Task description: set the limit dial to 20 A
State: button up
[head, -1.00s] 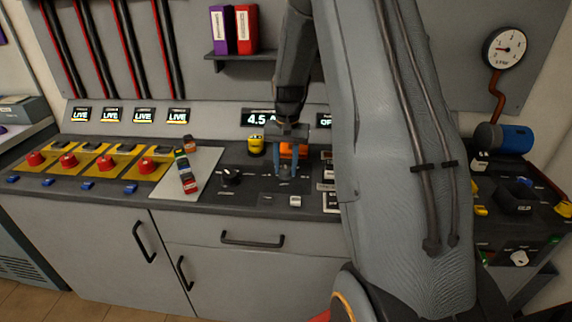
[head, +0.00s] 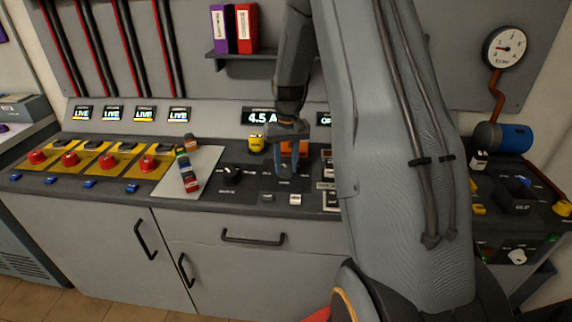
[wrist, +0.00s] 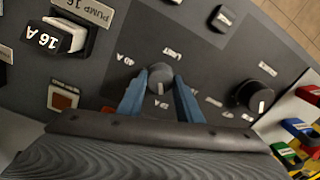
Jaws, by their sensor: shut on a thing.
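The limit dial (wrist: 160,76) is a small round grey knob with a pale pointer mark, in the middle of the wrist view. The word LIMIT is printed beside it, with several amp labels around it, too small or tilted to read surely. My gripper (head: 287,170) reaches straight down to the panel in the head view. Its two blue fingers are shut on the dial, one on each side. In the head view the fingers hide the dial. The pointer's exact setting cannot be told. A display (head: 261,117) above reads 4.5 A.
A second black knob (wrist: 254,95) sits beside the dial on the panel. A 16 A block (wrist: 56,38) and an orange-lit square (wrist: 64,97) are on the other side. Coloured blocks (head: 187,170) lie on a pale plate to the left. A yellow-capped part (head: 255,143) stands behind.

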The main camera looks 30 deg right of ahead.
aim_at(286, 167)
jog(key=shift+w+r, duration=0.1)
jog(key=o, duration=1)
jog(key=shift+o, duration=0.2)
jog(key=shift+d+r+b, duration=0.1)
jog(key=shift+r+b, duration=0.85)
jog(key=shift+r, duration=2.9)
jog(key=s+a+f+n, duration=0.1)
jog(key=s+a, duration=0.7)
jog(key=s, duration=0.3)
jog(key=s+a+f+n+t, duration=0.1)
jog(key=s+a+n, duration=0.1)
jog(key=s+a, duration=0.7)
jog(key=s, duration=0.2)
jog(key=shift+s+a+f, duration=0.25)
jog(key=shift+s+f, duration=0.1)
